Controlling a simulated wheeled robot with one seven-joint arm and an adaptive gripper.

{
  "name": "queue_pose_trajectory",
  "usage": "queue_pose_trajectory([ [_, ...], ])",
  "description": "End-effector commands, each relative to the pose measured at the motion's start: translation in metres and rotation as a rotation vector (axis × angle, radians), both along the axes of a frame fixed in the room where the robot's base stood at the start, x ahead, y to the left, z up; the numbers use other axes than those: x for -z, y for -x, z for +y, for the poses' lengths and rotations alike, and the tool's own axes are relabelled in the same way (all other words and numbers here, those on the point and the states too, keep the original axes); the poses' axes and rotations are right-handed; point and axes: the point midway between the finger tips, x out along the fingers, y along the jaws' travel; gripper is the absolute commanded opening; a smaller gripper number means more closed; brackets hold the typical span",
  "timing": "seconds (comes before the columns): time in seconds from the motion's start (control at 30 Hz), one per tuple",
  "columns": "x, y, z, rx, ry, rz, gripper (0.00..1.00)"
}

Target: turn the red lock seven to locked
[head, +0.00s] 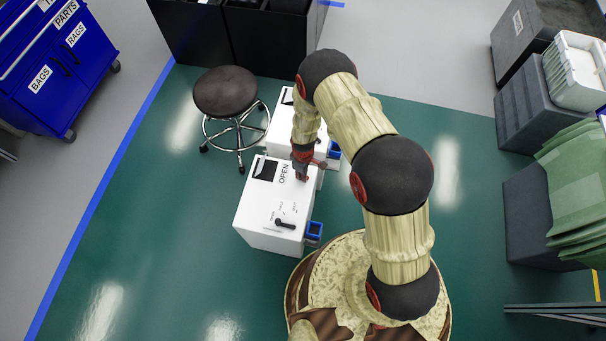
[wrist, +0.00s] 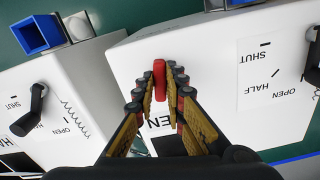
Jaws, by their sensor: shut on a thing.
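The red lock (wrist: 159,75) is a narrow red lever on the white top of a cabinet, seen between my fingertips in the wrist view. My gripper (wrist: 157,90) is shut on it, with one finger on each side. In the head view my gripper (head: 302,174) reaches down onto the far right part of the front white cabinet (head: 263,200), beside the large printed word OPEN. The fingers partly cover the lock and the lettering near it. I cannot read a locked mark in either view.
A black knob (head: 285,223) with OPEN, HALF and SHUT labels is on the same top. A second white cabinet (wrist: 60,90) stands close by, with its own black handle (wrist: 31,110). A blue open box (head: 314,232) is at the side. A stool (head: 226,95) stands left.

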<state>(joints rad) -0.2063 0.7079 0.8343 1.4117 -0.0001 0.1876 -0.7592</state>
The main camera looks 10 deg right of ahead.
Motion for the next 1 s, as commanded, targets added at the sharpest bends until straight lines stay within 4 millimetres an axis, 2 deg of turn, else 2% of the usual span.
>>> queue_pose_trajectory([
  [0.4,-0.0002,-0.001,-0.0005,-0.201,0.0,0.0,0.0],
  [0.97,-0.0002,-0.0013,-0.0005,-0.233,0.001,-0.001,0.0],
  [1.0,-0.0002,-0.0013,-0.0005,-0.233,0.001,-0.001,0.13],
])
